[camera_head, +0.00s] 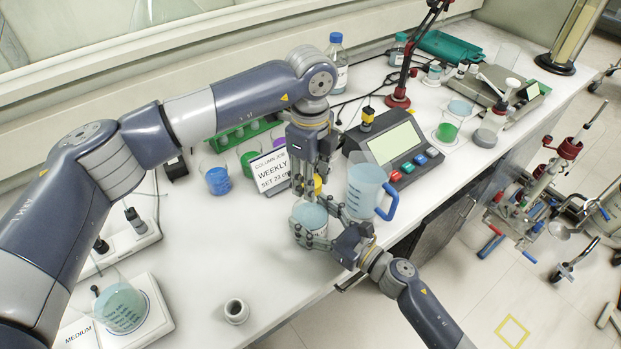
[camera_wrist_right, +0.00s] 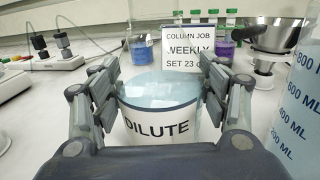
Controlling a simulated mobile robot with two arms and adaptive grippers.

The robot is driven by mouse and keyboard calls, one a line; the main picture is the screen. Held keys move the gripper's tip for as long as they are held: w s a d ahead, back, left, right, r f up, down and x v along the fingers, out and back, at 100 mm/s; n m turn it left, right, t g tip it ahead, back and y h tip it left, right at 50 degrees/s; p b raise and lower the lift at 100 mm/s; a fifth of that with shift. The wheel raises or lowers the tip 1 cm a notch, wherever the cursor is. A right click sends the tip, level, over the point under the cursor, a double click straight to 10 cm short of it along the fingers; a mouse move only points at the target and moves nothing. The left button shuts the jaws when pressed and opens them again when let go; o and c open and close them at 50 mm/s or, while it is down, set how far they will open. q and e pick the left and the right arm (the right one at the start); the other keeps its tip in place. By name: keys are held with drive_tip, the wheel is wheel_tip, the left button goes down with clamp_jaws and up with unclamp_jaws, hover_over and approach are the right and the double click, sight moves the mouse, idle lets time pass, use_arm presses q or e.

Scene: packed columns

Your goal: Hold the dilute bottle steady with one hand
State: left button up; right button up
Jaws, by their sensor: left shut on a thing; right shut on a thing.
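The dilute bottle (camera_head: 310,218) is a white, round, open-topped vessel near the bench's front edge. The right wrist view shows its DILUTE label (camera_wrist_right: 158,130) and pale blue content. My right gripper (camera_head: 312,238) is shut on it from the front right, one finger on each side. It stands upright; its base is hidden. My left gripper (camera_head: 312,184) points down just above and behind the bottle. It is shut on a small yellow thing (camera_head: 318,184), mostly hidden by the fingers.
A jug with a blue handle (camera_head: 366,185) stands close on the right. A sign (camera_head: 270,170), coloured beakers (camera_head: 217,180) and a display device (camera_head: 395,145) stand behind. A medium beaker (camera_head: 121,308) and small white cup (camera_head: 236,311) are at left. Bench between is clear.

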use_arm(q)
drive_tip(key=shift+r, duration=1.95)
use_arm(e)
drive_tip(key=o, duration=2.2)
